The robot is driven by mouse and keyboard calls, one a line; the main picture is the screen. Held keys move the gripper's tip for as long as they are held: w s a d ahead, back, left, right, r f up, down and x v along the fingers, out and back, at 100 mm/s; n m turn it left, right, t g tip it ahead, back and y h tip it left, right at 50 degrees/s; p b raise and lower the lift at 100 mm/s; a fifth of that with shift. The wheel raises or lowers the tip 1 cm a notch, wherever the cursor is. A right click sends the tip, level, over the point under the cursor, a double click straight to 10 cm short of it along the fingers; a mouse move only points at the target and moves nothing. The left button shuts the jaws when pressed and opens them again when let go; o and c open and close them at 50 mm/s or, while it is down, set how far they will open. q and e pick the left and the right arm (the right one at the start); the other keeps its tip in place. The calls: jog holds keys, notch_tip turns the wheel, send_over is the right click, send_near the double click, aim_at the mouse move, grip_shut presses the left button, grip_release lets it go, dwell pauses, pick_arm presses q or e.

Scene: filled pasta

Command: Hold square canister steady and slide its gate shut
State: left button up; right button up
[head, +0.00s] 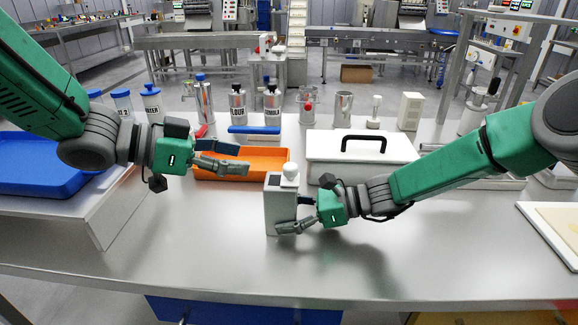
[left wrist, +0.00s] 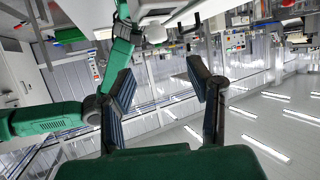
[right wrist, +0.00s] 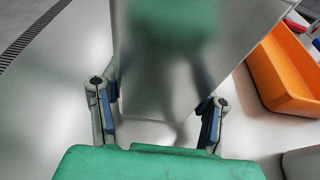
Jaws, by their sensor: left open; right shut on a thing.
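The square canister (head: 280,212) is grey and stands upright on the steel table, near the middle of the head view. A white rounded knob (head: 290,172) sits on its top, with a dark patch beside it. I cannot tell how the gate stands. My right gripper (head: 298,214) is shut on the canister from the right, low on its body. In the right wrist view the canister's grey wall (right wrist: 160,75) fills the space between the fingers. My left gripper (head: 244,159) is open and empty, up and left of the canister, in front of the orange tray in the picture.
The orange tray (head: 215,178) lies behind the canister. A white box (head: 335,173) with a black handle stands behind right. A blue tray (head: 40,170) is at left. Bottles and tins (head: 238,108) line the back. The table's front (head: 200,255) is clear.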

aim_at(285, 166)
pick_arm(q)
jog(key=x, duration=1.1)
jog(key=shift+d+f, duration=0.1)
jog(key=shift+f, duration=0.1)
